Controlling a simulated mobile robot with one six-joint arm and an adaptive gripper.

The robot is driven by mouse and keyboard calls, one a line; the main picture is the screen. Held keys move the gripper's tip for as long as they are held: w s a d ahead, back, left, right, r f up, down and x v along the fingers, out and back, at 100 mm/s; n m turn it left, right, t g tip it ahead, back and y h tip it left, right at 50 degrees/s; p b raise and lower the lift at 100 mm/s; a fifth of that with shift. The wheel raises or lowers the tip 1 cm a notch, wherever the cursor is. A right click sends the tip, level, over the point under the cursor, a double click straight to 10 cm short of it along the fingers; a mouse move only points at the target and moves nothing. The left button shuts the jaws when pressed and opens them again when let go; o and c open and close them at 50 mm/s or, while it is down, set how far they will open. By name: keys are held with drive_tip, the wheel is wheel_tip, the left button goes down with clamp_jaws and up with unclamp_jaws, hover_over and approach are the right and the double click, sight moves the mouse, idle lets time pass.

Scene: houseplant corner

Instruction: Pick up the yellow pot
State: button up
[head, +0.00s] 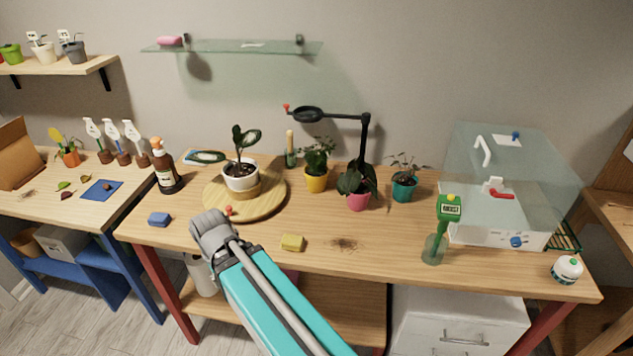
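The yellow pot (316,184) stands upright near the back middle of the wooden table, with a leafy green plant in it. It stands right of the round wooden board and left of the pink pot, apart from my arm. My arm reaches up from the bottom edge and ends in view at a grey joint, in front of the round board and to the left of the yellow pot. My gripper's fingers do not show.
A pink pot (358,201) and the black stand of a magnifier lamp (364,150) are close right of the yellow pot. A white pot (241,178) stands on the round board (262,207).

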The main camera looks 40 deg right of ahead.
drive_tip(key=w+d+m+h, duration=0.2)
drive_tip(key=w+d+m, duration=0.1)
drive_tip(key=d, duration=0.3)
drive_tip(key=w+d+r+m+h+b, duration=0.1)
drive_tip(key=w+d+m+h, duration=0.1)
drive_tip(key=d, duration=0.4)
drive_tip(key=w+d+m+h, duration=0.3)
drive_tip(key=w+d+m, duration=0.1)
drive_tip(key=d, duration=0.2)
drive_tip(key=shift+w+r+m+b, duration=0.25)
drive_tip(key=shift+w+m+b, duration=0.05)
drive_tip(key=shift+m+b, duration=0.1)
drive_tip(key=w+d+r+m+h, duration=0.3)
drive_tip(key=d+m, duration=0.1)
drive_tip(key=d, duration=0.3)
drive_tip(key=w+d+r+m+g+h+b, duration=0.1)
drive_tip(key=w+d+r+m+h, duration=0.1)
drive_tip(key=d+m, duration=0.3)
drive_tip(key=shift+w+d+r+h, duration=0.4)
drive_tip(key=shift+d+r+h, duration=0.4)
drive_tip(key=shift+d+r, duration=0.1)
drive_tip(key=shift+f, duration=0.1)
